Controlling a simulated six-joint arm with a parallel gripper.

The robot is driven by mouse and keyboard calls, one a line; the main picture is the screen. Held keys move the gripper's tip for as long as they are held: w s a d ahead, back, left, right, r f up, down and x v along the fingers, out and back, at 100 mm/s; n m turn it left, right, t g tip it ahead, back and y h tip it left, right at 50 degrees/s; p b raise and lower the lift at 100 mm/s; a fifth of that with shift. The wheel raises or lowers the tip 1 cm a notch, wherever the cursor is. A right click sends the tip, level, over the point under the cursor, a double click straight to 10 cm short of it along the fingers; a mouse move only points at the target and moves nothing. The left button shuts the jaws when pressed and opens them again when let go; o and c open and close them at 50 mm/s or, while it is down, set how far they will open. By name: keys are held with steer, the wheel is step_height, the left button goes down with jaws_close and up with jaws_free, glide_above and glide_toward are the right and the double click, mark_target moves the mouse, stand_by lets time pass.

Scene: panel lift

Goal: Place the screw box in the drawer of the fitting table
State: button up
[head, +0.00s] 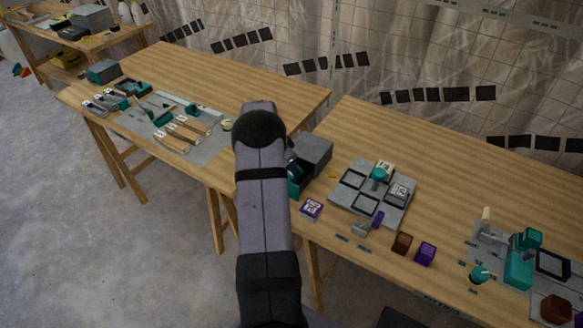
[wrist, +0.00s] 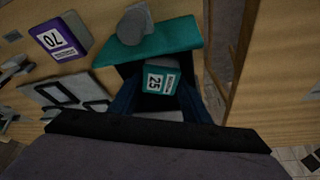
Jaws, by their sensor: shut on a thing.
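My gripper (wrist: 160,84) is shut on a teal screw box (wrist: 159,78) with a white label reading 25, seen in the wrist view between two dark blue fingers. The box is over or inside the open drawer; I cannot tell whether it touches the drawer floor. The drawer's teal front (wrist: 165,42) with a round grey knob (wrist: 132,24) lies just beyond the box. In the head view the grey drawer housing (head: 314,151) stands on the fitting table (head: 440,152), with the teal drawer front (head: 294,186) below it. My arm hides the gripper and held box there.
A purple box (head: 311,208) labelled 70 (wrist: 62,37) stands close to the drawer. A grey panel plate (head: 345,203) with square frames lies to the right, with a brown and a purple block in front of it. A second wooden table (head: 215,80) stands left across a gap.

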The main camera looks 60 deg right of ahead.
steer(key=shift+f, duration=0.1)
steer(key=o, duration=0.9)
steer(key=shift+r, duration=0.25)
steer(key=b+v, duration=0.2)
steer(key=v, duration=1)
steer(key=shift+b, duration=0.4)
